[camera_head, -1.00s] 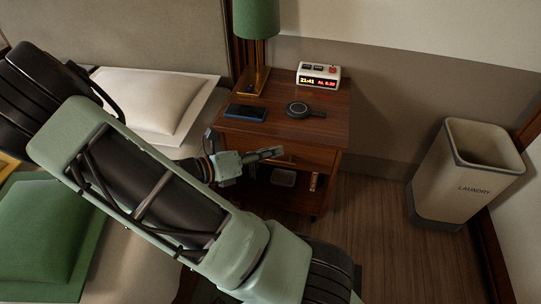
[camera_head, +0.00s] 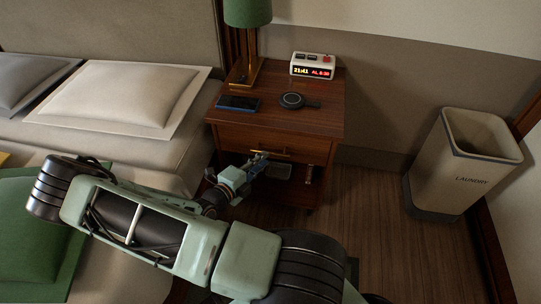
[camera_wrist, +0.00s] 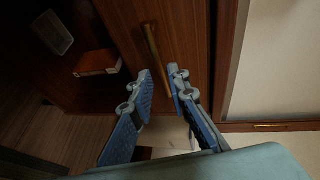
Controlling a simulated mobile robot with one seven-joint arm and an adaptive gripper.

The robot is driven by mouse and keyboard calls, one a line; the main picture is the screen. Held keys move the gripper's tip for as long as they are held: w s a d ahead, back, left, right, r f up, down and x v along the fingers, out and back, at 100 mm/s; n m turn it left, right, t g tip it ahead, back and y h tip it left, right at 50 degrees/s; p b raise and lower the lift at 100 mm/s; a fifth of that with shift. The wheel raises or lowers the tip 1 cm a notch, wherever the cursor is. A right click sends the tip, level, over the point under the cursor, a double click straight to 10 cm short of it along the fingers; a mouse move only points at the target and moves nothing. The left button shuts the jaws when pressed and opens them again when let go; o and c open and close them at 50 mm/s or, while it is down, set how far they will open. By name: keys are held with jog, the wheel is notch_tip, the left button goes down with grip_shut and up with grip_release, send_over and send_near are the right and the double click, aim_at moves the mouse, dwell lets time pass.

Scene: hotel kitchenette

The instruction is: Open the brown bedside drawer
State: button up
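The brown bedside drawer (camera_head: 232,137) is the front panel below the top of the wooden nightstand (camera_head: 328,110); it looks shut. Its thin brass bar handle (camera_head: 280,154) runs across the front. My gripper (camera_head: 258,160) is at the left part of the handle in the head view. In the wrist view, my gripper (camera_wrist: 162,78) has its two blue-padded fingers apart, and one end of the handle (camera_wrist: 152,48) reaches between the fingertips. I cannot tell whether either finger touches it. The drawer front (camera_wrist: 188,35) fills the upper middle there.
The nightstand top holds a phone (camera_head: 238,102), a round black charger (camera_head: 292,100), an alarm clock (camera_head: 313,65) and a green lamp (camera_head: 248,12). The open shelf below holds a grey tray (camera_head: 278,172) and a book (camera_wrist: 97,62). The bed is left; a laundry bin (camera_head: 460,165) stands right.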

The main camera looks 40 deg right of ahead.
aim_at(271, 154)
jog(key=b+x, duration=0.1)
jog(key=x, duration=0.4)
jog(key=shift+d, duration=0.2)
grip_shut()
